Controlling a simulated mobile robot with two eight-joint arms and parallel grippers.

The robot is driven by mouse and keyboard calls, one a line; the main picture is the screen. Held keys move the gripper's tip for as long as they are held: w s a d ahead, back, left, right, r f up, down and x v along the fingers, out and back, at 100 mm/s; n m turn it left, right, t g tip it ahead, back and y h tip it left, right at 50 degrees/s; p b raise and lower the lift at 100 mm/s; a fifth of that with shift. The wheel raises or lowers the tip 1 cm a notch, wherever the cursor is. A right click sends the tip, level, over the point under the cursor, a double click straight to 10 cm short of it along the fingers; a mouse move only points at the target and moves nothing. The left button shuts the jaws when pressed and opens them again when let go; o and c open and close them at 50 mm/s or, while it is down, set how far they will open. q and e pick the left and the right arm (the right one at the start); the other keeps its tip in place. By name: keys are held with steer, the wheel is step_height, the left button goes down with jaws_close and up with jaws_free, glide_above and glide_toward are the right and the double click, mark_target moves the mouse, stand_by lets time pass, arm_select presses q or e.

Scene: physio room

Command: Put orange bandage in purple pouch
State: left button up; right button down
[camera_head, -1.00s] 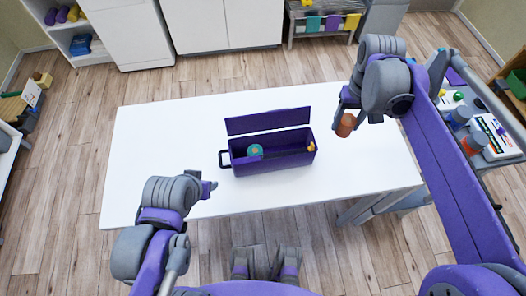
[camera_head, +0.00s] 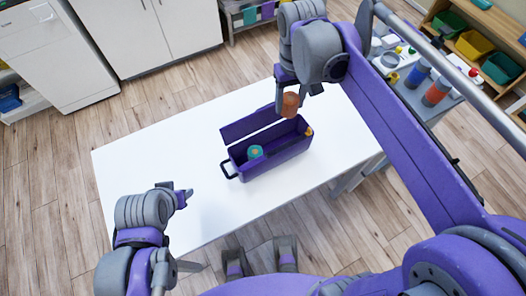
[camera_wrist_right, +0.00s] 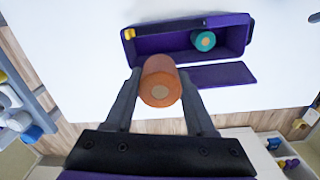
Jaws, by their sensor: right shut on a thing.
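The purple pouch (camera_head: 268,162) is an open box-like case on the white table, with its lid (camera_head: 250,124) tipped back and a black handle at its left end. A teal roll (camera_head: 255,152) lies inside it, also visible in the right wrist view (camera_wrist_right: 203,41). My right gripper (camera_head: 291,92) is shut on the orange bandage (camera_head: 290,105), a short roll, near the right end of the pouch in the head view. The wrist view shows the bandage (camera_wrist_right: 161,82) between both fingers, apart from the pouch (camera_wrist_right: 185,42). My left gripper (camera_head: 184,197) is left of the pouch; its finger opening is unclear.
The white table (camera_head: 130,170) is bare around the pouch. A small yellow-orange item (camera_head: 309,132) is at the pouch's right end. A cart (camera_head: 430,108) with bottles stands at the right, and a shelf with coloured bins (camera_head: 475,45) is behind it.

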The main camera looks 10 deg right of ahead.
steer(key=shift+a+f, duration=0.1)
steer(key=shift+a, duration=0.05)
arm_select(q)
step_height(320, 180, down, 2)
steer(key=shift+s+b, duration=0.15)
steer(key=shift+b, duration=0.8)
arm_select(e)
step_height(320, 180, down, 18)
steer(key=shift+r, duration=0.1)
arm_select(q)
steer(key=shift+f, duration=0.15)
arm_select(e)
steer(key=shift+c, duration=1.2)
jaws_free()
